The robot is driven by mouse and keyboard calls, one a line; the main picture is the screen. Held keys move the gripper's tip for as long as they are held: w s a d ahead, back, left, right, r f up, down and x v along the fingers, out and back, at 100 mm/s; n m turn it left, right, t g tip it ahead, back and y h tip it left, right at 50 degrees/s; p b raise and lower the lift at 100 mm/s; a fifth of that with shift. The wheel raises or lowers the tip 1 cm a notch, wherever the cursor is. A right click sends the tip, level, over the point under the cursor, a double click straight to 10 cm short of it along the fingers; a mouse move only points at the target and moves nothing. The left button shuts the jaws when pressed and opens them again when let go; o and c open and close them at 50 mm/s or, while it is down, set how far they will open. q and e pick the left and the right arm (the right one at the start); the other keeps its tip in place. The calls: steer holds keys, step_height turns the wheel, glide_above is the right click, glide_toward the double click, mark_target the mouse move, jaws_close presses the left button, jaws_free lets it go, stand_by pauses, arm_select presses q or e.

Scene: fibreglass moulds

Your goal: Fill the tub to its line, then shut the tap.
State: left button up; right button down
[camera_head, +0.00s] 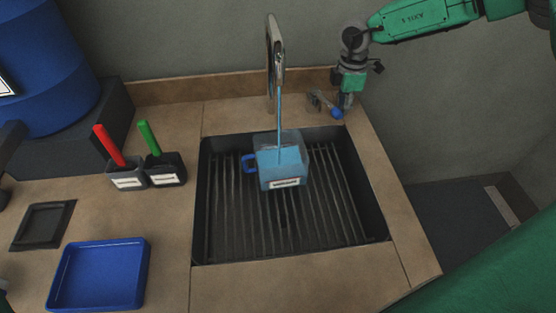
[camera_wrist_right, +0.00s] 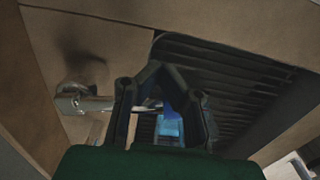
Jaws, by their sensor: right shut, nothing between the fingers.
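The clear tub (camera_head: 290,172) with a blue handle and a white label stands on the slatted sink grate. Blue water runs from the tap spout (camera_head: 275,60) into it, and much of the tub looks blue; its fill line is too small to make out. The tap lever (camera_head: 336,113) has a blue end and sits behind the sink's right back corner. My right gripper (camera_head: 346,100) is shut and empty, right beside the lever; I cannot tell whether they touch. In the right wrist view its dark fingers (camera_wrist_right: 162,100) partly hide the tub (camera_wrist_right: 170,128). Dark parts at the head view's left edge may be my left gripper.
Two dark holders stand left of the sink, with a red-handled tool (camera_head: 108,145) and a green-handled tool (camera_head: 149,138). A blue tray (camera_head: 98,275), a dark square pad (camera_head: 43,226) and a blue drum (camera_head: 45,75) are farther left. The counter before the sink is clear.

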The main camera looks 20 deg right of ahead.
steer(key=shift+a, duration=0.2)
steer(key=shift+a, duration=1.25)
step_height(320, 180, up, 8)
steer(key=d+p, duration=0.2)
steer(key=p, duration=0.5)
steer(key=shift+s+p, duration=0.25)
steer(key=shift+p, duration=0.05)
